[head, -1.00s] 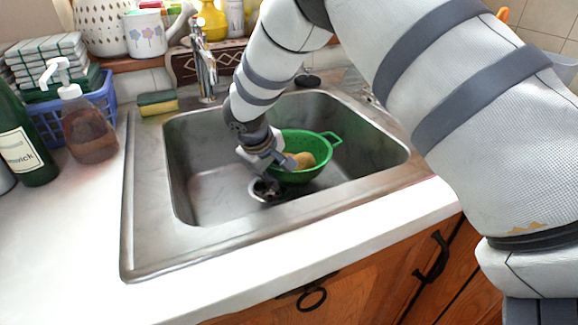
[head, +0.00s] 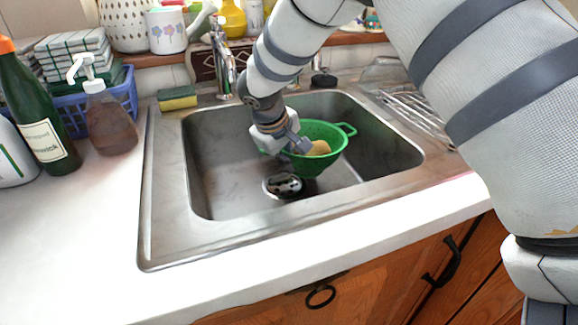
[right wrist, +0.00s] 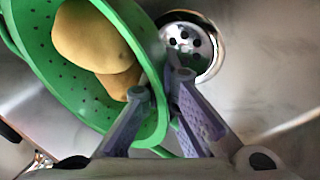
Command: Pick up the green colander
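The green colander (head: 318,165) is in the steel sink, behind and right of the drain, with a round handle at its right. Yellow-brown potatoes (right wrist: 92,38) lie inside it; they also show in the head view (head: 319,148). My right gripper (head: 297,146) reaches down to the colander's left rim. In the right wrist view, my right gripper's fingers (right wrist: 162,98) stand on either side of the colander's wall (right wrist: 155,75) and appear shut on it. Whether the colander's base touches the sink floor is hard to tell. My left gripper is out of view.
The steel sink (head: 215,205) surrounds the colander, with the drain (head: 283,185) in front. A faucet (head: 222,62) and sponge (head: 177,98) are behind. A soap bottle (head: 110,120) and green bottle (head: 38,115) stand left. A wire rack (head: 415,110) is right. The front-left counter is clear.

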